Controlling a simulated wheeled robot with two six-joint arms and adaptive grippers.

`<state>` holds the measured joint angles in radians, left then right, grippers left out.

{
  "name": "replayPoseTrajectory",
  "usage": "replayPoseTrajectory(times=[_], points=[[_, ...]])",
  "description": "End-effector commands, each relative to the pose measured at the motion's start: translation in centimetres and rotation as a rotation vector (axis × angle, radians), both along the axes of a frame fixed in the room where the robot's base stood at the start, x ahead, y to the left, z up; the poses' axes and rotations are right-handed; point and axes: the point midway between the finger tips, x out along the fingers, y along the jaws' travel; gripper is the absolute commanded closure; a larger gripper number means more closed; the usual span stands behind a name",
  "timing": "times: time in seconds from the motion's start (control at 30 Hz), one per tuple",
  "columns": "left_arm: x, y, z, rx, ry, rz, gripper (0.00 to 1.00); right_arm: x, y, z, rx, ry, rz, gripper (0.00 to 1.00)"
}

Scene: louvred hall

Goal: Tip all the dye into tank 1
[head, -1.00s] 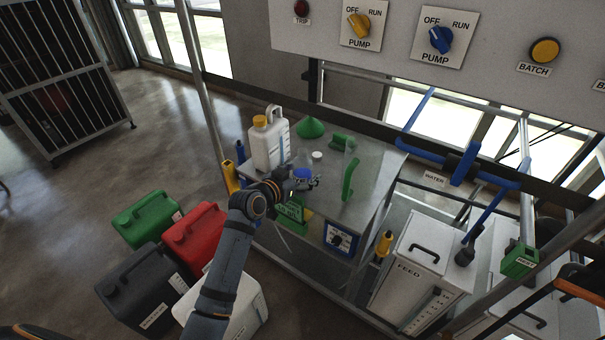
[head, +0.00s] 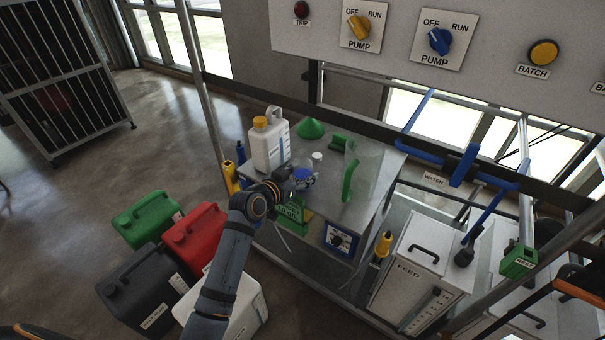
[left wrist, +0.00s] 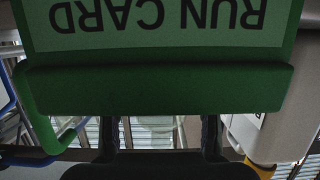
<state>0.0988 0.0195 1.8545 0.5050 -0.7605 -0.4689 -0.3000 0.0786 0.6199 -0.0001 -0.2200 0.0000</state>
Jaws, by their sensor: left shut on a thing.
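My left gripper (head: 304,181) is shut on a small clear beaker (head: 311,183) with blue dye (head: 302,174) in it, at the front of the metal bench. Its fingers hide part of the beaker. The left wrist view shows my left fingers (left wrist: 163,137) low in the picture, with something clear and faint between them. A green run card stand (left wrist: 155,85) blocks most of that view; it also shows in the head view (head: 291,211). I cannot read a tank 1 label anywhere. My right gripper is not in view.
On the bench (head: 376,172) stand a white jug with a yellow cap (head: 268,147), a green funnel (head: 311,129) and a clear panel with green handles (head: 349,178). A white FEED tank (head: 412,255) stands right. Red (head: 195,235), green and black jerrycans stand on the floor, left.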

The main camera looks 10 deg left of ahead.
Motion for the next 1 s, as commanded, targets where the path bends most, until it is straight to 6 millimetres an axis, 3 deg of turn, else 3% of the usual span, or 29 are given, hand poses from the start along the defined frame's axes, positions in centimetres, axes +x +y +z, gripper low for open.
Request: replayPoseTrajectory(times=[0.17, 0.57, 0.87, 1.0], points=[[0.0, 0.0, 0.4, 0.0, -0.001, 0.0, 1.0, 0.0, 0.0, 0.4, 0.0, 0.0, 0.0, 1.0], [0.0, 0.0, 4.1, 0.0, -0.001, 0.0, 1.0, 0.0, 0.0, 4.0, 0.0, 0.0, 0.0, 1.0], [0.0, 0.0, 4.1, 0.0, -0.001, 0.0, 1.0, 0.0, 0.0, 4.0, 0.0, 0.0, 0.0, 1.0], [0.0, 0.0, 5.3, -0.001, -0.003, 0.0, 1.0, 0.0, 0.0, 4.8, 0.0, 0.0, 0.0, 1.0]])
